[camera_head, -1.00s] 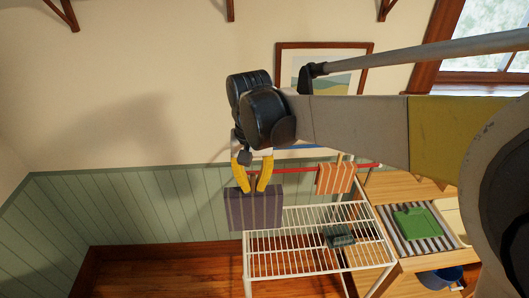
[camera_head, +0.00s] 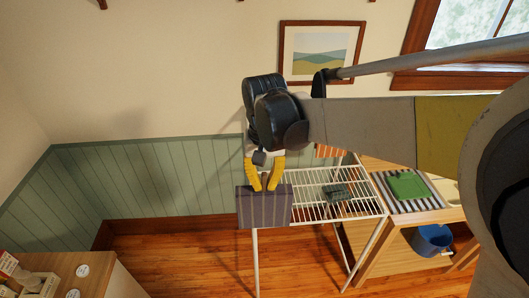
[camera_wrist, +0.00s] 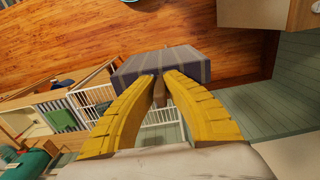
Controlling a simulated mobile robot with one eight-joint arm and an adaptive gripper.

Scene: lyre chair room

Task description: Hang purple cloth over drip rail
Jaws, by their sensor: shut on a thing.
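The purple cloth (camera_head: 265,207), dark with lighter stripes, hangs from my gripper (camera_head: 264,184). Its yellow fingers are shut on the cloth's upper edge. In the wrist view the cloth (camera_wrist: 165,62) sits at the tips of my gripper (camera_wrist: 160,82). In the head view the cloth overlaps the left end of the white wire rack (camera_head: 325,200); whether it touches cannot be told. The red rail seen earlier by the wall is hidden behind my arm. A bit of the orange cloth (camera_head: 328,151) that hung on it still shows below the arm.
To the right, a wooden counter (camera_head: 385,165) holds a green cloth (camera_head: 408,185) on a striped mat, with a blue pot (camera_head: 432,239) below. A cabinet (camera_head: 75,268) stands at lower left. The floor between is clear.

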